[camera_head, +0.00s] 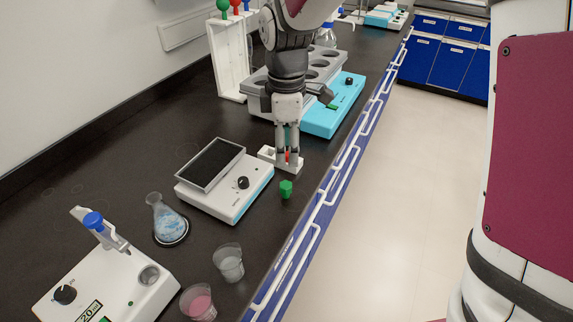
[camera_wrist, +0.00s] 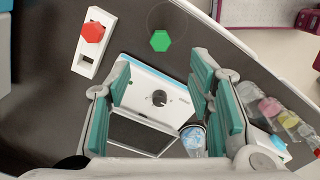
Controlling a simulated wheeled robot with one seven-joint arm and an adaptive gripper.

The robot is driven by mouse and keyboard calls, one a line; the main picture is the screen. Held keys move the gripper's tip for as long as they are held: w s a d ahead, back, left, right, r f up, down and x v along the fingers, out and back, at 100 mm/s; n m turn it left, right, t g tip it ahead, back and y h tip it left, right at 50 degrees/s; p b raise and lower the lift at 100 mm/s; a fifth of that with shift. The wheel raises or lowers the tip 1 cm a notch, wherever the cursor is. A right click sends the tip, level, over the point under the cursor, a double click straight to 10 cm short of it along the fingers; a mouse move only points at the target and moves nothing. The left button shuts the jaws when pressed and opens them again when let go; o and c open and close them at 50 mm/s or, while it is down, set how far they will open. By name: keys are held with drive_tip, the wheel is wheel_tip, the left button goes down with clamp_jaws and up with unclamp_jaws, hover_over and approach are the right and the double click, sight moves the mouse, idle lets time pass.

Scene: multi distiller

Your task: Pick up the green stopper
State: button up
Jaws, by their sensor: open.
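The green stopper (camera_head: 286,189) is a small hexagonal piece standing on the black bench near its front edge. In the wrist view the green stopper (camera_wrist: 160,40) shows above and beyond the gap between the fingers, not between them. My gripper (camera_head: 288,157) points down and is open and empty. In the head view it overlaps a white holder (camera_head: 292,167) with a red stopper. The wrist view shows this red stopper (camera_wrist: 93,32) left of my gripper (camera_wrist: 162,74). My exact height above the bench is hard to tell.
A hotplate-like device (camera_head: 222,205) stands beside the green stopper. A flask (camera_head: 166,219) and two beakers (camera_head: 228,263) (camera_head: 198,303) stand nearer the camera. A grey rack (camera_head: 259,103) with a blue-based device (camera_head: 333,110) lies behind. A white rail (camera_head: 318,215) runs along the bench edge.

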sight(285, 185)
wheel_tip(285, 185, down, 8)
drive_tip(key=shift+r, duration=0.1)
drive_tip(key=shift+a+f, duration=0.2)
drive_tip(key=shift+f, duration=2.6)
drive_tip(key=c, duration=0.8)
